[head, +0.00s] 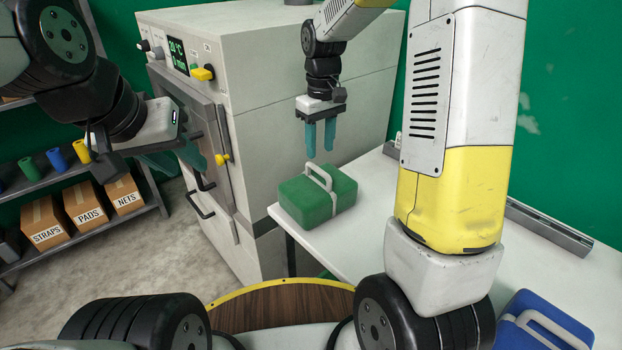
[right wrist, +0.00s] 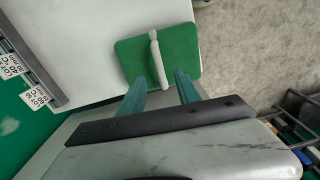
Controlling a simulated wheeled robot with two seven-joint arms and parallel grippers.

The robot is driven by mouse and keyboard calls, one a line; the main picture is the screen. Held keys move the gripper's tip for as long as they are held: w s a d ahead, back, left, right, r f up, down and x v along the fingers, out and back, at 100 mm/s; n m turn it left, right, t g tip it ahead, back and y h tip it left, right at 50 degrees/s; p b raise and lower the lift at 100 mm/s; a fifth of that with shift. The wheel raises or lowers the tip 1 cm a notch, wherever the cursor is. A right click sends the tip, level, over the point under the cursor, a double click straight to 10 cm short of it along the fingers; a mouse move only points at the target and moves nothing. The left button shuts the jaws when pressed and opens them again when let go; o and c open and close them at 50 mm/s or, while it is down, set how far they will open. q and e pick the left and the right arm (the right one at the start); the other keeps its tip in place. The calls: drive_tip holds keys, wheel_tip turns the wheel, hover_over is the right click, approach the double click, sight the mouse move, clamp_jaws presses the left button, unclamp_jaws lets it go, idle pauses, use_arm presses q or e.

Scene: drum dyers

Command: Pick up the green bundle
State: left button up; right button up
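The green bundle (head: 302,205) is a box-like pack with a light grey strap and handle. It sits on the near left corner of the white table (head: 385,195). My right gripper (head: 320,150) points down above the bundle, open, with its teal fingers apart and nothing between them. In the right wrist view the bundle (right wrist: 178,55) lies beyond the open fingertips (right wrist: 160,83), with its pale handle between their lines. My left gripper (head: 190,155) is at the left, in front of the machine and away from the bundle; its fingers are partly seen edge-on.
A grey machine (head: 290,60) with a door and yellow knobs stands behind the table. A blue bundle (head: 540,325) lies at the lower right. A shelf (head: 85,230) at the left holds labelled boxes and coloured rolls. A grey rail (head: 550,228) edges the table.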

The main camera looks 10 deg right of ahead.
sight(318, 168)
drive_tip(key=shift+w+f, duration=0.25)
drive_tip(key=shift+f, duration=0.55)
wheel_tip(318, 168, down, 7)
drive_tip(key=shift+a, duration=0.1)
clamp_jaws()
drive_tip(key=shift+w+r, duration=0.1)
drive_tip(key=shift+r, duration=0.05)
idle(0.8)
